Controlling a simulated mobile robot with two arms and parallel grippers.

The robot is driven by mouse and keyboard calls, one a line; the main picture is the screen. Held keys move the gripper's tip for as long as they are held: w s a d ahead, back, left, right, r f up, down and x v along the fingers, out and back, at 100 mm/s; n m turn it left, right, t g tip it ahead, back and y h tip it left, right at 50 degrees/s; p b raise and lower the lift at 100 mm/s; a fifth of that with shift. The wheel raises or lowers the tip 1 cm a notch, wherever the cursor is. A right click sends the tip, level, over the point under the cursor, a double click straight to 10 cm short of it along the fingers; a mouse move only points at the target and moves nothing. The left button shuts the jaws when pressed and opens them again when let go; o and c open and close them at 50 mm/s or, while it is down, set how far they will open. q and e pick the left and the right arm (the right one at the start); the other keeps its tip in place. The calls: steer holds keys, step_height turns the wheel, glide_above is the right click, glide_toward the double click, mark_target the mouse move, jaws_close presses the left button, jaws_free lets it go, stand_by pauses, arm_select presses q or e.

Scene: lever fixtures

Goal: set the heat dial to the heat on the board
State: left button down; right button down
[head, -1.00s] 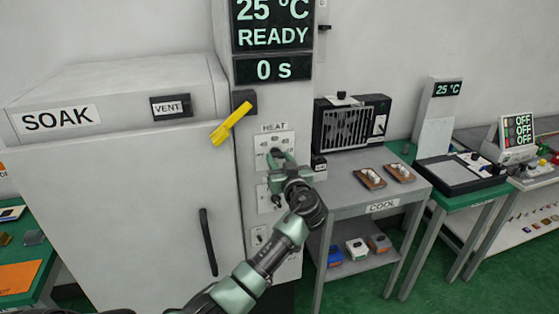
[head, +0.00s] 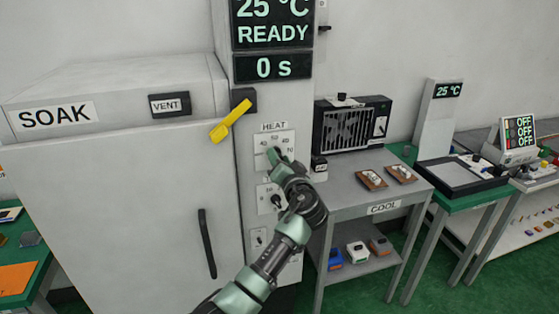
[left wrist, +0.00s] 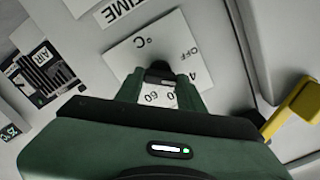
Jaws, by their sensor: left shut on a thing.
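The heat dial's white plate (head: 260,160) is on the grey column under the label HEAT, with numbers around its upper edge. My left gripper (head: 276,156) is at the plate, shut on the dial's knob, which it mostly hides in the head view. In the left wrist view the plate (left wrist: 125,50) shows °C, OFF and parts of numbers. There the dark knob (left wrist: 158,76) sits between the fingertips (left wrist: 160,86). I cannot read the pointer's setting. The display (head: 271,30) above reads 25 °C, READY, 0 s. My right gripper is out of view.
A yellow lever (head: 230,121) sticks out just up and left of the dial. The SOAK oven door (head: 120,210) with its black handle (head: 207,243) is on the left. A second dial plate (head: 266,200) is below. The COOL table (head: 345,190) stands close on the right.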

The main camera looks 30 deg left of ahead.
arm_select(q)
steer(key=shift+m, duration=0.7)
steer(key=c, duration=0.9)
jaws_free()
steer(key=shift+d, duration=0.1)
steer(key=b+v, duration=0.2)
steer(key=v, duration=0.5)
steer(key=shift+s+d, duration=0.25)
steer(key=shift+d, duration=0.05)
steer(key=shift+f, duration=0.15)
